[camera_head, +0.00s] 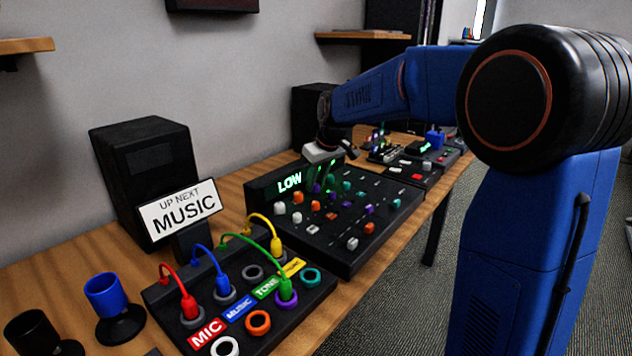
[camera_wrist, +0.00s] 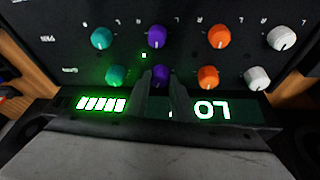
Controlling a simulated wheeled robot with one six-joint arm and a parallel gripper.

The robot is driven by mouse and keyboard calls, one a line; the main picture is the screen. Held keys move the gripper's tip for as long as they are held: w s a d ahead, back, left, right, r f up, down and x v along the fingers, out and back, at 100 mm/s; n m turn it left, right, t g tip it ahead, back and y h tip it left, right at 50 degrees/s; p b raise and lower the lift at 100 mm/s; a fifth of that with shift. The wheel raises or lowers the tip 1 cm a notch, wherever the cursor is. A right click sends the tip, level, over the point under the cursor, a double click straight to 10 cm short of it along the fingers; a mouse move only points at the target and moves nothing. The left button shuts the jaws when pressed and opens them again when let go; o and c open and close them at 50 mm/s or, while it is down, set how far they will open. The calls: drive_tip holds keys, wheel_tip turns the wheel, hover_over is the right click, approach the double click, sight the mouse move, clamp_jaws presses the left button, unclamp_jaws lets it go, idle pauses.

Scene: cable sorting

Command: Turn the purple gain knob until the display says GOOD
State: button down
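The black mixer (camera_head: 345,257) carries rows of white, orange, purple and teal knobs. Its display (camera_head: 289,182) reads LOW in green. In the wrist view the mixer is upside down, and the display (camera_wrist: 211,110) shows LO, with the rest hidden by my fingers. A purple knob (camera_wrist: 160,76) sits at the fingertips of my gripper (camera_wrist: 162,79). Another purple knob (camera_wrist: 158,37) is in the row beyond. The fingers point at the nearer knob, one on each side; whether they touch it is unclear. In the head view my gripper (camera_head: 319,176) is low over the mixer's back edge.
A patch box (camera_head: 325,287) with coloured cables stands in front of the mixer. A MUSIC sign (camera_head: 181,209) and a black speaker (camera_head: 145,170) are at left. Another black device (camera_head: 409,176) stands behind the mixer.

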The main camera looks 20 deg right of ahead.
drive_tip(key=shift+a+m+h, duration=0.15)
drive_tip(key=shift+m+h, duration=0.75)
drive_tip(key=shift+m, duration=1.4)
drive_tip(key=c, duration=1.5)
unclamp_jaws()
drive_tip(key=v, duration=1.7)
drive_tip(key=shift+s+r, duration=0.15)
drive_tip(key=shift+s, duration=0.1)
